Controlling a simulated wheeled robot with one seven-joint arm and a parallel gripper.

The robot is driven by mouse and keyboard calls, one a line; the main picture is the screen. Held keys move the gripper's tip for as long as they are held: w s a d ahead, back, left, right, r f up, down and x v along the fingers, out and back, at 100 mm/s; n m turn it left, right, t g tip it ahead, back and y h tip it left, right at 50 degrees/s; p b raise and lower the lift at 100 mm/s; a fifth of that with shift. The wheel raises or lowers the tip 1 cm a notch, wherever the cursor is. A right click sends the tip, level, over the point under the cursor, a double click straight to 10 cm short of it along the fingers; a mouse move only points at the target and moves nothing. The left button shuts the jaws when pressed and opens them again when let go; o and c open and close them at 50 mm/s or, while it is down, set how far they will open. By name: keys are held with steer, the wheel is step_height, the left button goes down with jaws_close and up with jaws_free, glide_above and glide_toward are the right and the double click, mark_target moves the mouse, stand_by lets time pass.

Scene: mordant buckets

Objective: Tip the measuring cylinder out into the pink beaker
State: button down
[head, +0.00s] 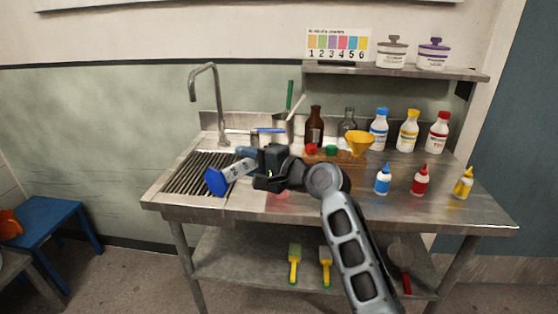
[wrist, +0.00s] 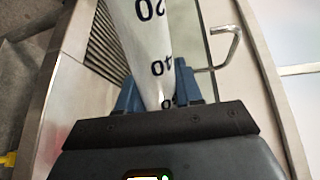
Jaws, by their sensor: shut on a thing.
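The measuring cylinder (head: 236,169) is clear with dark markings and a blue foot at its lower left. It is tilted, with the foot end lower left and the other end hidden behind my gripper. My gripper (head: 252,166) is shut on it above the counter, by the drain grooves. In the wrist view the cylinder (wrist: 152,45) runs between the blue fingers of my gripper (wrist: 158,90), its numbers upside down. A pink patch (head: 280,194) below my gripper looks like the pink beaker. My arm hides most of it, so its opening and contents cannot be told.
A sink tap (head: 207,90) stands at the back left. A yellow funnel (head: 360,142), a brown bottle (head: 314,126) and several capped bottles stand at the back right. Small blue (head: 383,180), red (head: 420,181) and yellow (head: 464,184) dropper bottles stand nearer the front right.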

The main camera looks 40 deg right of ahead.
steer(key=f+n+b, duration=0.1)
steer(key=b, duration=0.2)
steer(key=f+n+b, duration=0.2)
steer(key=b, duration=0.1)
steer(key=f+n+h+b, duration=0.1)
steer(key=f+n+b, duration=0.1)
steer(key=b, duration=0.1)
steer(key=shift+a+f, duration=0.2)
steer(key=shift+a, duration=0.2)
step_height(320, 180, up, 4)
steer(key=n+b, duration=0.2)
steer(key=n, duration=0.2)
steer(key=n+t+b, duration=0.1)
steer(key=n+b, duration=0.2)
steer(key=n, duration=0.1)
steer(key=n+b, duration=0.2)
steer(key=n, duration=0.2)
steer(key=shift+f+h, duration=0.25)
steer(key=shift+h, duration=0.15)
